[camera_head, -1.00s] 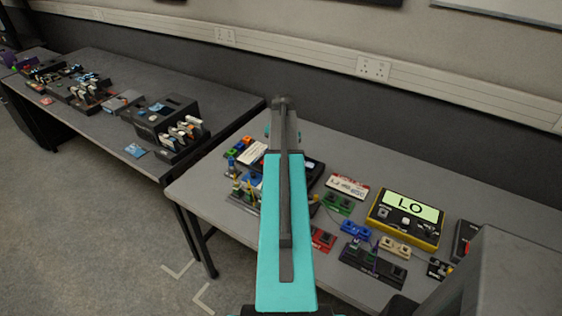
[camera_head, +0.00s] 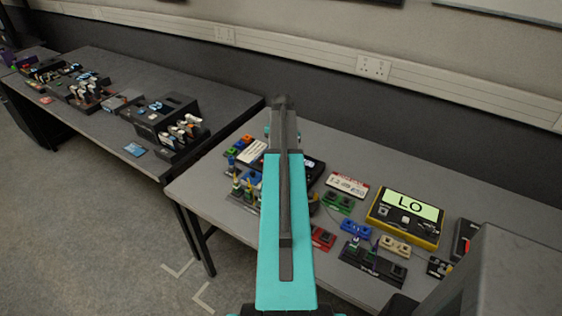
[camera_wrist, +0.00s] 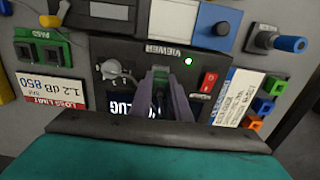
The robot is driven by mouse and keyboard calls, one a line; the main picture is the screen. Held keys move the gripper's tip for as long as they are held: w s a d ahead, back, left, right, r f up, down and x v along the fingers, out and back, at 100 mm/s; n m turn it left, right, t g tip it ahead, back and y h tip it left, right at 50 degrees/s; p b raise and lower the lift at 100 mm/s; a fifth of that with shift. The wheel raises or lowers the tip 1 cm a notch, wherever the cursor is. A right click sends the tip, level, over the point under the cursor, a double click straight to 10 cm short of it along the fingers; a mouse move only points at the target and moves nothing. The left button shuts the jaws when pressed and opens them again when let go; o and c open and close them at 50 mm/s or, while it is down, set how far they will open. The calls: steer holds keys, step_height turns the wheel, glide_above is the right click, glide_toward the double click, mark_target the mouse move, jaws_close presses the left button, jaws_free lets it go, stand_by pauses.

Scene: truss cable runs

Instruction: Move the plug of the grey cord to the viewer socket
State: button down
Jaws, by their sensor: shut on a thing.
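The viewer (camera_wrist: 130,54) is a dark box under my gripper in the wrist view, with a lit green lamp, a red switch, a grey knob and a screen whose visible letters read "LUG". My gripper (camera_wrist: 163,76) is shut on a small plug between its fingers, at the green socket area below the VIEWER label. The fingers hide most of the plug, so I cannot tell whether it is seated in the socket. The grey cord is not clearly visible. In the head view my arm hides the gripper and most of the viewer (camera_head: 314,170).
A loss-limit card (camera_wrist: 55,88) and a green PASS block (camera_wrist: 38,52) lie beside the viewer. Coloured blocks (camera_wrist: 262,107) sit on the other side.

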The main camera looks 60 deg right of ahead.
steer(key=shift+f, duration=0.4)
stand_by(0.7)
steer(key=c, duration=1.6)
jaws_free()
steer(key=shift+r, duration=0.2)
steer(key=shift+r+p, duration=1.25)
steer(key=shift+r, duration=1.05)
steer(key=shift+r, duration=0.1)
steer(key=shift+r+p, duration=1.15)
steer(key=shift+r, duration=0.8)
steer(key=shift+w, duration=0.1)
